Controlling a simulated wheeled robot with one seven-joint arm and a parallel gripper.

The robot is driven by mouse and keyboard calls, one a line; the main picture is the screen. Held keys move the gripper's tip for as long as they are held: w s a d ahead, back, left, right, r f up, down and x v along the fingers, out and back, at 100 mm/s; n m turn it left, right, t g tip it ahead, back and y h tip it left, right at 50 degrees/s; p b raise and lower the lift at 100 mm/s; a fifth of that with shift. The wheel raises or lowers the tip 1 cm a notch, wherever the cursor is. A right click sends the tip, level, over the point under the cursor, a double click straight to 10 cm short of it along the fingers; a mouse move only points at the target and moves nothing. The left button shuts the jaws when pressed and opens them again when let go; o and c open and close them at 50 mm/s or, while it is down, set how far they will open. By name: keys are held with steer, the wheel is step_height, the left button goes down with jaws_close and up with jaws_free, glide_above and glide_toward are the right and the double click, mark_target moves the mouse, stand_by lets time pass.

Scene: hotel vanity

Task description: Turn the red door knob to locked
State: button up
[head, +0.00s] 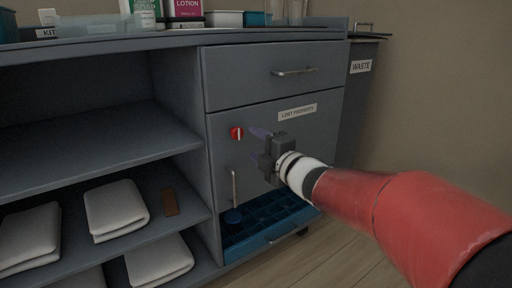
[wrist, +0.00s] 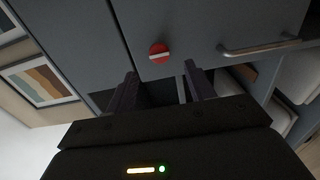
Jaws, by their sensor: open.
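The red door knob (head: 237,133) is a small round knob with a pale bar, on the upper left of the grey cabinet door (head: 290,160) labelled "LOST PROPERTY". In the wrist view the knob (wrist: 159,52) shows ahead of the fingers, near the top middle, its pale bar lying roughly crosswise. My gripper (head: 256,144) is just right of the knob in the head view, its fingers pointing toward the door. In the wrist view the two fingers (wrist: 158,88) are apart, with nothing between them. The knob looks untouched.
A vertical bar handle (head: 234,188) is below the knob. A drawer with a handle (head: 295,71) is above the door. A blue compartment tray (head: 262,240) is low under the door. Open shelves with folded towels (head: 116,208) are left; a waste bin (head: 361,85) is right.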

mark_target(239, 134)
steer(key=x, duration=0.7)
steer(key=shift+w+a, duration=0.2)
steer(key=shift+a, duration=0.05)
steer(key=c, duration=1)
steer(key=shift+o, duration=0.2)
